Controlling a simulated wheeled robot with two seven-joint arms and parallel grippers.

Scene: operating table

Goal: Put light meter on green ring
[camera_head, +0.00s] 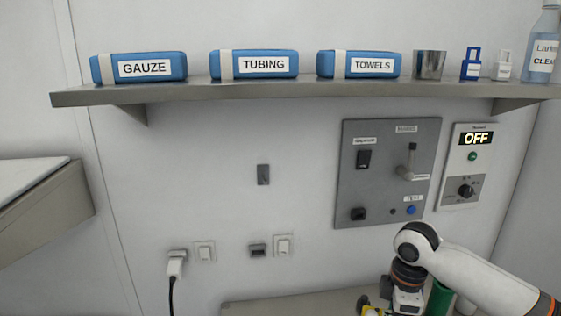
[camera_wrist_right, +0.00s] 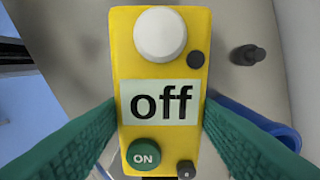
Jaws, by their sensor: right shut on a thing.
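The light meter (camera_wrist_right: 161,75) is a yellow box with a white dome, a display reading "off" and a green ON button. It fills the middle of the right wrist view. My right gripper (camera_wrist_right: 160,108) is shut on it, with one green finger against each long side. I cannot make out a green ring in either view. My left gripper is not in view.
A green cylinder (camera_head: 439,299) stands by my right wrist. A blue curved object (camera_wrist_right: 258,124) and a dark knob-like piece (camera_wrist_right: 247,54) lie right of the meter. A wall shelf (camera_head: 300,90) holds blue packs, a metal cup and a bottle. A control panel (camera_head: 385,190) is on the wall.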

